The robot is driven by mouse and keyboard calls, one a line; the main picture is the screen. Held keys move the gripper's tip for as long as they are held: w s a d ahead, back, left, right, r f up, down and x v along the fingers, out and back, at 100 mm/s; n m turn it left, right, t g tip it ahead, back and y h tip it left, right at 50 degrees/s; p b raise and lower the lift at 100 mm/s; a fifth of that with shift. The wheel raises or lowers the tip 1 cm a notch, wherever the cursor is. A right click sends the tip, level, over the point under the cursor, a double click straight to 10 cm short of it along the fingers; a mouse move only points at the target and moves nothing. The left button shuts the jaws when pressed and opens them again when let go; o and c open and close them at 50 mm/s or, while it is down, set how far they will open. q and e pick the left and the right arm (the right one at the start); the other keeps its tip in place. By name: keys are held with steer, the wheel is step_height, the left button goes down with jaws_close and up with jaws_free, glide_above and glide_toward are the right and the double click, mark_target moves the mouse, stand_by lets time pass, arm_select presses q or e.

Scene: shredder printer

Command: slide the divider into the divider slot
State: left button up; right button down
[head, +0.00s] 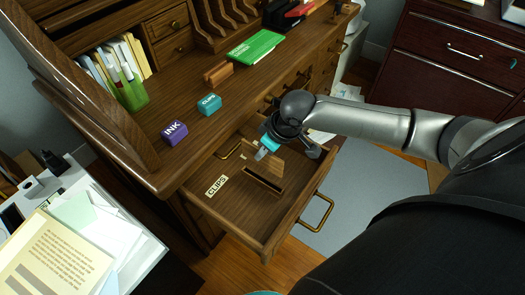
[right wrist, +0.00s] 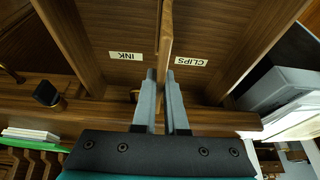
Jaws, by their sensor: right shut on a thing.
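The open drawer (head: 235,212) juts out from the wooden desk, with a CLIPS label (head: 216,186) on its floor. My right gripper (head: 264,152) is over the drawer, shut on the divider (head: 268,164), a thin wooden panel. In the right wrist view the divider (right wrist: 166,35) stands on edge between my two grey fingers (right wrist: 162,100). The INK label (right wrist: 125,56) lies on its left, the CLIPS label on its right. A dark slot line (head: 262,185) shows near the divider's lower edge; I cannot tell whether the divider's edge is inside it. My left gripper is not in view.
A purple INK box (head: 174,133) and a teal box (head: 208,104) sit on the desktop. A green booklet (head: 256,47) and wooden racks stand farther back. A brass handle (head: 318,212) sticks out from the drawer front. Papers cover a white table (head: 75,235) at lower left.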

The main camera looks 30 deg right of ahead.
mark_target(263, 160)
steer(key=shift+s+r+p, duration=0.1)
steer(key=shift+r+p, duration=0.05)
steer(key=shift+p, duration=0.6)
step_height(263, 160, down, 4)
steer(key=shift+r+b, duration=0.15)
steer(key=shift+b, duration=0.75)
steer(key=shift+f+b, duration=0.4)
steer(key=shift+f, duration=0.5)
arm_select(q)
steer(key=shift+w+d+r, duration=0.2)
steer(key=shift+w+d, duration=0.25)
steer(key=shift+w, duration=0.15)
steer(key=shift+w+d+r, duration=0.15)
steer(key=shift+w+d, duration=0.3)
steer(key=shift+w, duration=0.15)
arm_select(e)
steer(key=shift+f, duration=0.25)
arm_select(q)
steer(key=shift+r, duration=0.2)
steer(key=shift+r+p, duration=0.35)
steer(key=shift+p, duration=0.05)
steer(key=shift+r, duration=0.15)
